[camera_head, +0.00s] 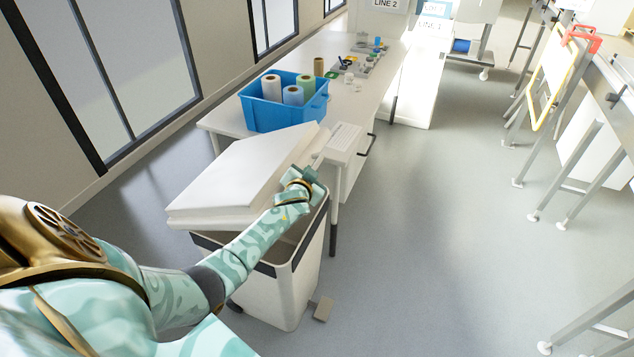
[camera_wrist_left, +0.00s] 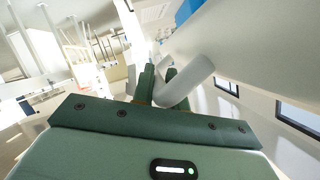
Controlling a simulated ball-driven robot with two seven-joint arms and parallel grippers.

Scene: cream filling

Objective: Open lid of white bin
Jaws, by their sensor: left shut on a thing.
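The white bin (camera_head: 295,278) stands on the floor in front of the table, with a dark rim and its dark inside partly showing. Its white lid (camera_head: 235,172) is raised and tilted above the opening. My left gripper (camera_head: 312,172) is at the lid's right side. In the left wrist view, my left gripper's green fingers (camera_wrist_left: 163,88) are shut on a white bar-shaped handle (camera_wrist_left: 190,80), next to a broad white surface that looks like the lid. My arm hides part of the bin's rim. My right gripper is in neither view.
A white table (camera_head: 350,100) behind the bin holds a blue crate (camera_head: 285,112) with several rolls, and small items farther back. A pedal (camera_head: 324,308) sticks out at the bin's foot. The floor to the right is clear up to metal-framed stands.

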